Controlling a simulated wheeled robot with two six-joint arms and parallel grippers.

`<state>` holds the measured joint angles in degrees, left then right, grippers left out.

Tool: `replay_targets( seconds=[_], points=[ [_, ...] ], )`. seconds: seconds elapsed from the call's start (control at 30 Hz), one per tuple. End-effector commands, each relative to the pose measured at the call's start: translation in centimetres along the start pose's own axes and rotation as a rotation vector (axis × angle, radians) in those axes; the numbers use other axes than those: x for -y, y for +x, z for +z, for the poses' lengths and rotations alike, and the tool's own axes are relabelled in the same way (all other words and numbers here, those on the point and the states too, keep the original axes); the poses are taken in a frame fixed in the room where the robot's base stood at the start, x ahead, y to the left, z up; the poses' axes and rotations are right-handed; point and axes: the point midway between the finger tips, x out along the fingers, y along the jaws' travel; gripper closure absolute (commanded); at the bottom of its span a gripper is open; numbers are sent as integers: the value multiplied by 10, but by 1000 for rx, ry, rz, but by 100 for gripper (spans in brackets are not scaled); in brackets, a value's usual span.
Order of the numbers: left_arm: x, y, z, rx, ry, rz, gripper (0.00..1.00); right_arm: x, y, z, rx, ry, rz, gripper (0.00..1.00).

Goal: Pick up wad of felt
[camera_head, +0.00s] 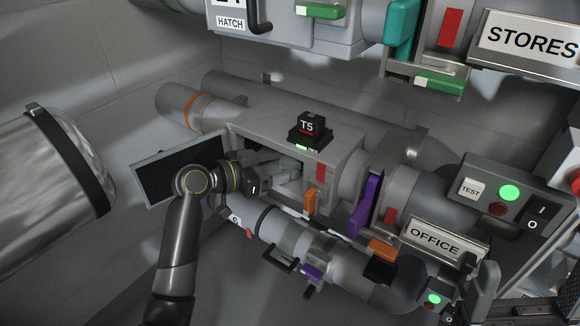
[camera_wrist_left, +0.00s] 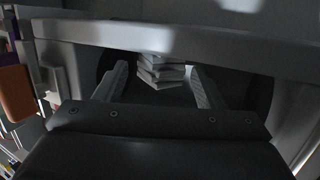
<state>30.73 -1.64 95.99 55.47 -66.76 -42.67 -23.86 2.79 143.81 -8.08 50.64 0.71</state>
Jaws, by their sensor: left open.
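The wad of felt (camera_wrist_left: 161,71) is a grey, layered, folded stack inside a dark chamber in the left wrist view. In that view my left gripper (camera_wrist_left: 160,72) is open, one finger on each side of the wad, with visible gaps to it. In the head view my left gripper (camera_head: 292,168) reaches through the open side of the grey box (camera_head: 345,148) marked T5. The wad cannot be made out there. I do not see my right gripper.
The box's dark hatch door (camera_head: 180,168) hangs open beside my left arm. The opening's edge (camera_wrist_left: 200,45) runs close above my fingers. An orange lever (camera_head: 311,200), a purple lever (camera_head: 363,205) and an OFFICE sign (camera_head: 434,240) lie to the right.

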Motion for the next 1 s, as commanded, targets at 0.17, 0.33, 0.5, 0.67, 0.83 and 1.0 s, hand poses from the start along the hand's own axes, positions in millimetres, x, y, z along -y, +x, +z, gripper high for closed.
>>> replay_targets(
  seconds=[0.17,0.33,0.5,0.67,0.83,1.0],
  points=[
    [0,25,3,-3,1,2,37,0,-12,0,-16,12,19,29],
    [0,46,2,-2,0,1,37,-1,-16,0,-32,27,36,29],
    [0,51,1,-2,0,0,37,-2,-16,-1,-37,32,42,29],
    [0,51,1,-1,0,0,40,-2,-16,-1,-37,31,43,29],
    [1,51,1,-1,0,0,63,-2,-16,-1,-37,30,44,29],
    [1,50,1,-1,0,0,70,-2,-16,-1,-37,29,44,29]
  ],
)
